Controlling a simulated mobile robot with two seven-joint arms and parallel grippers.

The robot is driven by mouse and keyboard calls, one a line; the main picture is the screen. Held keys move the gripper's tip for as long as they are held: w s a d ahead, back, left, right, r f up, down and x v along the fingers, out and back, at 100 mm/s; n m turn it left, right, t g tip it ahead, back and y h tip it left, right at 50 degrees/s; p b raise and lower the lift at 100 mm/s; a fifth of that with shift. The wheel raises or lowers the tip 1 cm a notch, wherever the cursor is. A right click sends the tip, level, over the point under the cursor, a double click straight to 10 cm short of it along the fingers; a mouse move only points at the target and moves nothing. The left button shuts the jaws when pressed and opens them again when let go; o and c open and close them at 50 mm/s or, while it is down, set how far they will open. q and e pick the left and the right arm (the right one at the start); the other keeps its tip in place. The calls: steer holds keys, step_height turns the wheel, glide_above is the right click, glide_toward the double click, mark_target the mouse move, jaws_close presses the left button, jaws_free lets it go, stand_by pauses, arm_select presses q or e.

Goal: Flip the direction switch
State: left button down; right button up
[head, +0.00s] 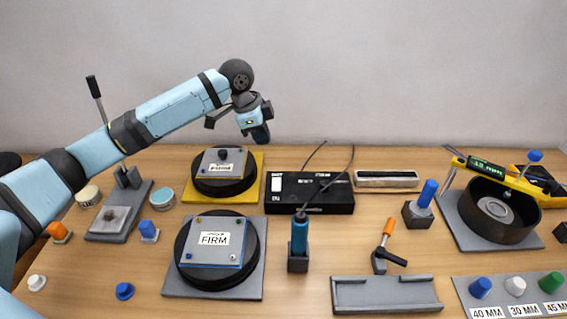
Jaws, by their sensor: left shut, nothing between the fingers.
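A black box (338,194) with a white rocker-like switch (277,184) on its left end sits near the middle of the table. This looks like the direction switch, but I cannot read its marking or tell which way it is set. Dark cables rise from the box, one towards a blue handheld tool (300,236) upright in a grey holder. My left gripper (262,134) is shut and empty, pointing down. It hangs above the back of the table, up and left of the switch, and touches nothing. My right gripper is not in view.
Two round black pads labelled FIRM, the rear (193,187) on a yellow plate and the front (183,262) on grey, stand left of the box. A grey stand (128,206), a long tray (388,180), a clamp (385,258) and a round black pan (467,218) stand around. Some bare wood lies between.

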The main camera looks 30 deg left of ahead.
arm_select(q)
glide_toward(277, 180)
steer(key=x, duration=0.7)
steer(key=shift+w+d+r, duration=0.1)
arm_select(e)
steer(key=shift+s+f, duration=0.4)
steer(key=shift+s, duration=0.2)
arm_select(q)
steer(key=shift+w+g+p, duration=0.15)
steer(key=shift+g+p, duration=0.25)
steer(key=shift+p, duration=0.6)
steer(key=shift+f, duration=0.4)
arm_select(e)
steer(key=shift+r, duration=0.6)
arm_select(q)
steer(key=shift+r, duration=0.1)
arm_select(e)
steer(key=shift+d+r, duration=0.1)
